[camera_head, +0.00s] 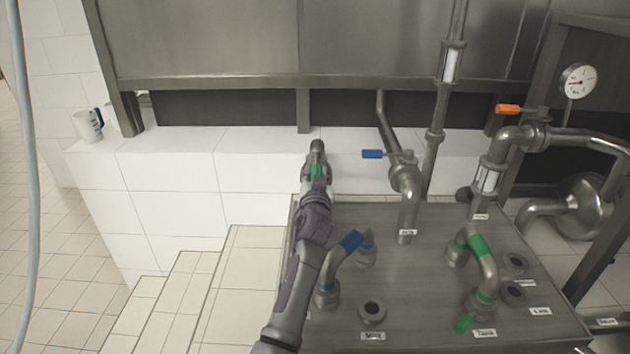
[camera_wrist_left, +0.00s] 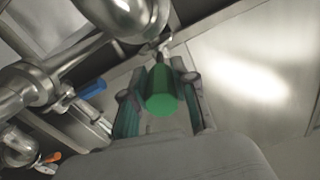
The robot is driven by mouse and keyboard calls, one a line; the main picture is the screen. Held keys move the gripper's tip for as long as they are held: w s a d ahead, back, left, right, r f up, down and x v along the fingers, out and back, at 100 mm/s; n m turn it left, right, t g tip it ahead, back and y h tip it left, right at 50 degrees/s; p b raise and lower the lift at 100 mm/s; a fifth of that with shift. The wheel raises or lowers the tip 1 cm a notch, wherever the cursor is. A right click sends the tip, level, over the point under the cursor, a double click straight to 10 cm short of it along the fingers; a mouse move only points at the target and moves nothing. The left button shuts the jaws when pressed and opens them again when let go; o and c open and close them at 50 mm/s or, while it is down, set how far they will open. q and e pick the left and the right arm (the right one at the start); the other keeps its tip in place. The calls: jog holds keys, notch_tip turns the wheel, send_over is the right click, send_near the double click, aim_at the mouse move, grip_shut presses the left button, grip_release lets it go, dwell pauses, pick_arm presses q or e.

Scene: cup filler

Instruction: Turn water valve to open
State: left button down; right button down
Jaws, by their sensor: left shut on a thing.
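A green valve handle (camera_wrist_left: 162,92) sits between the two fingers of my left gripper (camera_wrist_left: 158,105) in the left wrist view, below a metal pipe (camera_wrist_left: 125,15). My left gripper is shut on this handle. In the head view my left gripper (camera_head: 317,178) is at the left back corner of the metal table (camera_head: 420,270), beside a short metal pipe end (camera_head: 317,147). Only a little of the green handle (camera_head: 317,170) shows there; my fingers and arm hide most of the valve. My right gripper is not in view.
A blue-handled valve (camera_head: 372,154) and an orange-handled valve (camera_head: 508,109) stand to the right. Bent pipes with blue bands (camera_head: 350,241) and green bands (camera_head: 478,248) rise from the table. A gauge (camera_head: 578,81) is at far right. A white jug (camera_head: 88,125) stands on the tiled ledge.

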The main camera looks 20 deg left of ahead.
pick_arm(q)
jog(key=c, duration=0.9)
grip_release()
jog(key=shift+d+r, duration=0.1)
jog(key=shift+d, duration=0.05)
notch_tip(320, 180, up, 10)
